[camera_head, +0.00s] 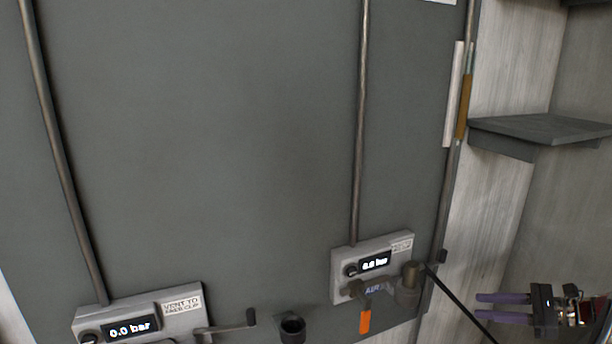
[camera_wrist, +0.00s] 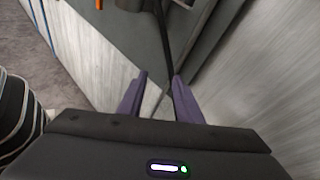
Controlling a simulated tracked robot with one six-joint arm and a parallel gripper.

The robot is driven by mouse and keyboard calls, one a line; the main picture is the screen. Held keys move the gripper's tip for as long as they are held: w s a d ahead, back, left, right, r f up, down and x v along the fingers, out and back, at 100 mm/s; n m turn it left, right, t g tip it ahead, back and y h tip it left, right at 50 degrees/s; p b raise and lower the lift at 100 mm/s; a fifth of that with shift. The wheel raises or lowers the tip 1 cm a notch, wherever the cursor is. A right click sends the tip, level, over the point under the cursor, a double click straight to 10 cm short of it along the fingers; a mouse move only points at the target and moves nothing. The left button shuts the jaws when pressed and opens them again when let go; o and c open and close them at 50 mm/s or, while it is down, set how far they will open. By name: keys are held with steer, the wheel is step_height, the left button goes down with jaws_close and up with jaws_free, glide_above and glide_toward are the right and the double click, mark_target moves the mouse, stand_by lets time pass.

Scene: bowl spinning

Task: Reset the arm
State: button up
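My gripper (camera_head: 478,306) is at the lower right of the head view, with its two purple fingers pointing left toward the panel. The fingers are apart, with nothing seen held between them. In the wrist view, my gripper (camera_wrist: 160,78) also shows a gap between its fingertips. A thin black hose or rod (camera_head: 459,301) runs down from the right-hand valve and passes just left of the fingertips in the head view. A dark strip (camera_wrist: 163,40) lies beyond the fingers in the wrist view; I cannot tell whether it touches them.
A grey wall panel (camera_head: 220,150) carries a right gauge box (camera_head: 342,262) with an orange-handled valve (camera_head: 365,320), and a left gauge box (camera_head: 182,322) reading 0.0 bar. A grey shelf (camera_head: 540,130) juts out above my gripper. Open space lies between shelf and gripper.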

steer(key=s+a+n+g+h, duration=0.6)
steer(key=s+a+n, duration=0.35)
steer(key=a, duration=0.55)
steer(key=s+a+r+n+t+h, duration=0.1)
steer(key=s+a+r+n+h, duration=0.1)
steer(key=s+a+r+n, duration=0.1)
steer(key=s+a+r+n+t+h, duration=0.1)
steer(key=s+a+r+n, duration=0.3)
steer(key=s+a, duration=0.4)
steer(key=s+a+r+n+t+h, duration=0.1)
steer(key=s+a+r+n+h, duration=0.1)
steer(key=s+a+n, duration=0.3)
steer(key=a+r+n, duration=0.1)
steer(key=a, duration=0.2)
steer(key=shift+s+a+r+h, duration=0.15)
steer(key=shift+s+r+h, duration=0.05)
steer(key=shift+s+h, duration=0.2)
